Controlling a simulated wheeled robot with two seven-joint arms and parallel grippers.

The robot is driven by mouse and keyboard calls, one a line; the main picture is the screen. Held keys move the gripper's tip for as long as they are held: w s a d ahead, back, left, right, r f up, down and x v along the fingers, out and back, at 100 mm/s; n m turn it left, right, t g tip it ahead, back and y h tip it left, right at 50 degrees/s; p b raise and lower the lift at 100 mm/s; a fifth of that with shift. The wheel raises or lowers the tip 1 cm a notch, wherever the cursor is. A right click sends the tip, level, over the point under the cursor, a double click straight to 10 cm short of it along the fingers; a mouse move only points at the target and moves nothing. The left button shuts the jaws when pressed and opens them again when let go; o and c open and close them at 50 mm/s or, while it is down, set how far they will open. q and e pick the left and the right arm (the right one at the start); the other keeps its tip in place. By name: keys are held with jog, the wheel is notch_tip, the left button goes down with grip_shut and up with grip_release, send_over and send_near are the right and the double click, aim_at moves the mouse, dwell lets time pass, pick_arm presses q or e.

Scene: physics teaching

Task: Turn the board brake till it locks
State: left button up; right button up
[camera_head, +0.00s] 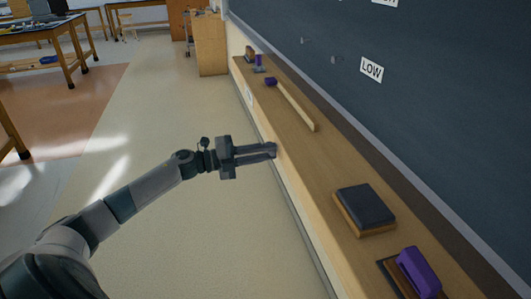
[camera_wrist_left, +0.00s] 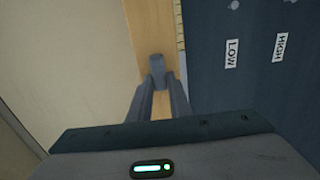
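A small grey upright piece, which I take to be the board brake (camera_wrist_left: 155,66), shows in the left wrist view at the ledge's front edge. In the head view it is hard to tell from my fingertips. My left gripper (camera_head: 274,150) reaches the ledge's front edge with its two fingers a narrow gap apart. In the left wrist view its fingers (camera_wrist_left: 158,88) lie along both sides of the grey piece, with no clear gap there, and seem shut on it. My right gripper is not in view.
The wooden ledge (camera_head: 285,135) runs under the dark board (camera_head: 430,110), which bears a LOW label (camera_head: 372,69). A dark-topped eraser (camera_head: 365,208), a purple-handled eraser (camera_head: 418,272) and a wooden stick (camera_head: 297,107) lie on the ledge. The floor left of the ledge is clear.

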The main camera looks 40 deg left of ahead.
pick_arm(q)
jog(key=o, duration=0.4)
jog(key=shift+f, duration=0.1)
jog(key=shift+s+a, duration=0.1)
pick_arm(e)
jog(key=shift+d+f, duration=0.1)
